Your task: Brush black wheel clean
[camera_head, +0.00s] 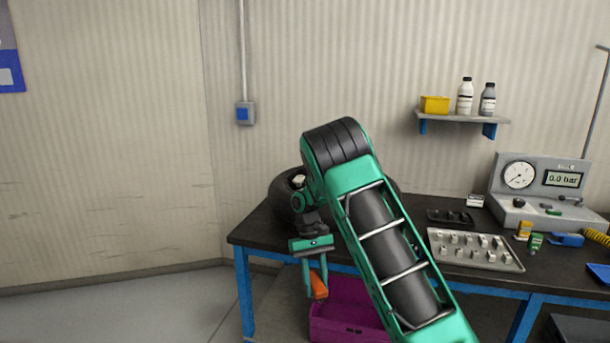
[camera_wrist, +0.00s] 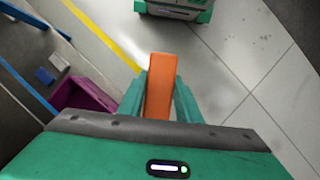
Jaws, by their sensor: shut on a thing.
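The black wheel (camera_head: 283,200) stands at the left end of the dark workbench, partly hidden behind my arm. A small pale thing shows near its middle. My gripper (camera_head: 316,280) hangs down at the front left of the bench, below and apart from the wheel. It is shut on an orange object (camera_head: 320,288), which also shows between the fingers in the wrist view (camera_wrist: 161,85). It looks like a handle. No bristles can be made out. I cannot make out the wheel in the wrist view.
The workbench (camera_head: 262,222) has blue legs. A purple crate (camera_head: 345,318) is low, close behind my gripper; it also shows in the wrist view (camera_wrist: 75,94). A tray of small parts (camera_head: 475,262) and a pressure gauge unit (camera_head: 538,184) are on the right. Left floor is clear.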

